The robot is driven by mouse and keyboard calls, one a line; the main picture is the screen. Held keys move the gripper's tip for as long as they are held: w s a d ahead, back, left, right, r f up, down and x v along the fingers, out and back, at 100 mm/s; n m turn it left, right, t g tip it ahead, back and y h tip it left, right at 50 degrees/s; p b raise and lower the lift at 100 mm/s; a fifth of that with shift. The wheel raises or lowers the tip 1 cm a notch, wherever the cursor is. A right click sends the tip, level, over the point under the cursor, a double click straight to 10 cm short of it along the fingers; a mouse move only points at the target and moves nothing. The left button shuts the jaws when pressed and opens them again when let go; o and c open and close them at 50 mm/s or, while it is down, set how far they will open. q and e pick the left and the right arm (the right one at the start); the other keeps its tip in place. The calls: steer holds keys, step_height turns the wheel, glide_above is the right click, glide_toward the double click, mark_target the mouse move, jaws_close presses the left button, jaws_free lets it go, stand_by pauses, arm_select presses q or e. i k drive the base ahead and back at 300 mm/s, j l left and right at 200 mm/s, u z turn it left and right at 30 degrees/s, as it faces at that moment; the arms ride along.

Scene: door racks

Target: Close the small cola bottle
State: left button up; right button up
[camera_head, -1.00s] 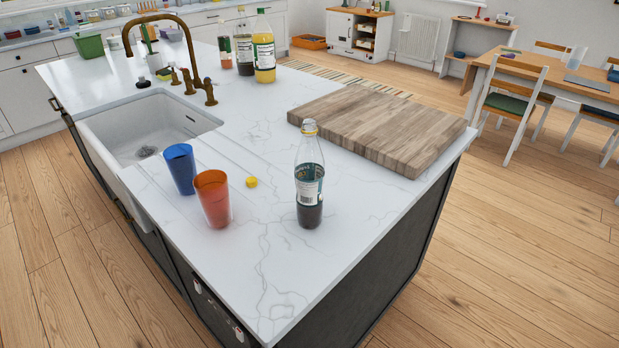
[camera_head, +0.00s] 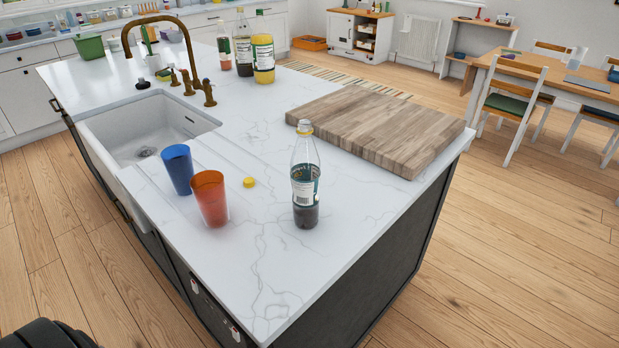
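The small cola bottle (camera_head: 306,185) stands upright on the white marble counter, partly filled with dark liquid. A yellow ring shows at its neck, and its mouth looks open. A small yellow cap (camera_head: 249,182) lies on the counter to the left of the bottle, apart from it, between it and the orange cup. Neither gripper can be made out. A black rounded part, seemingly of my own arm, shows at the bottom left corner.
An orange cup (camera_head: 210,198) and a blue cup (camera_head: 178,169) stand left of the cap, by the white sink (camera_head: 150,125). A thick wooden board (camera_head: 375,130) lies behind and right of the bottle. Taller bottles (camera_head: 263,58) stand farther back. The counter's front is clear.

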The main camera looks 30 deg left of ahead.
mark_target(304, 164)
steer(key=j+z, duration=0.35)
steer(key=k+j+z, duration=0.2)
steer(key=j+z, duration=0.15)
steer(key=k+j+z, duration=0.15)
steer(key=j+z, duration=0.2)
steer(key=j, duration=0.15)
steer(key=k+j+z, duration=0.2)
steer(key=j+z, duration=0.15)
steer(key=k+j+z, duration=0.35)
steer(key=k+j, duration=1.6)
steer(key=k, duration=0.05)
